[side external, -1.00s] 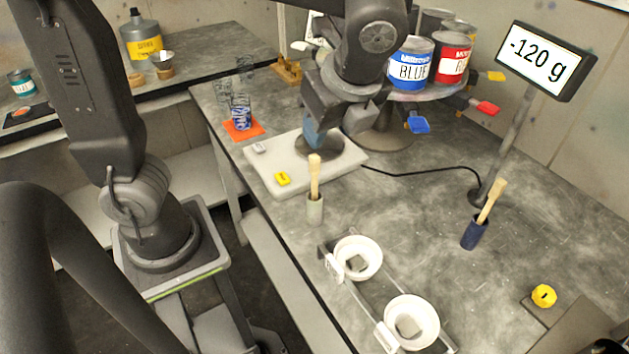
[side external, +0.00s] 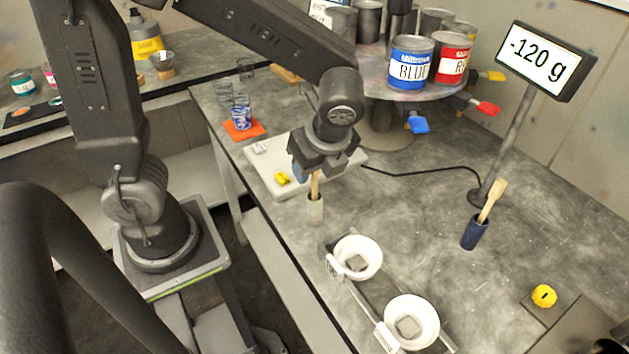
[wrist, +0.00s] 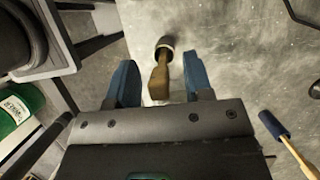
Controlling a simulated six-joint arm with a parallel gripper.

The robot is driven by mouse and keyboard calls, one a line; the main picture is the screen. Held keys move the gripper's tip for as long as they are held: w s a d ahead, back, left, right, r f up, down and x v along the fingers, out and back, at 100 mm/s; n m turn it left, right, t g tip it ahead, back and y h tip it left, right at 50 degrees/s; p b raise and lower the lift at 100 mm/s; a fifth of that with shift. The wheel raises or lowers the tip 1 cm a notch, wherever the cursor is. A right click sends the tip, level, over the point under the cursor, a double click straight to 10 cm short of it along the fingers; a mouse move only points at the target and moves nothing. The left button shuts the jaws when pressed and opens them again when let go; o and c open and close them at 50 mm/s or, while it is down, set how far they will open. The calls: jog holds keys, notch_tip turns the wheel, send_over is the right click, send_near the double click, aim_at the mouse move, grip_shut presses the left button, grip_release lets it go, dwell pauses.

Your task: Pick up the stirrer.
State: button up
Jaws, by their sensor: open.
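A wooden stirrer (side external: 315,186) stands in a light grey cup (side external: 315,210) on the grey bench. My gripper (side external: 318,168) is just above that cup, pointing down, and hides the stirrer's top. In the wrist view my gripper (wrist: 159,75) is open, with one blue finger on each side of the stirrer (wrist: 159,82) and a gap on both sides. The pale cup rim (wrist: 165,41) shows beyond the fingertips. A second wooden stirrer (side external: 492,202) leans in a dark blue cup (side external: 474,233) to the right, and this dark blue cup also shows in the wrist view (wrist: 272,124).
A white scale plate (side external: 268,173) with a yellow button lies behind the gripper; its display (side external: 543,60) reads -120 g. A round stand (side external: 385,85) with paint cans is at the back. Two white bowls (side external: 358,257) sit in front. Bench between the two stirrer cups is clear.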

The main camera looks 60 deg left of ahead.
grip_shut()
dwell(0.4)
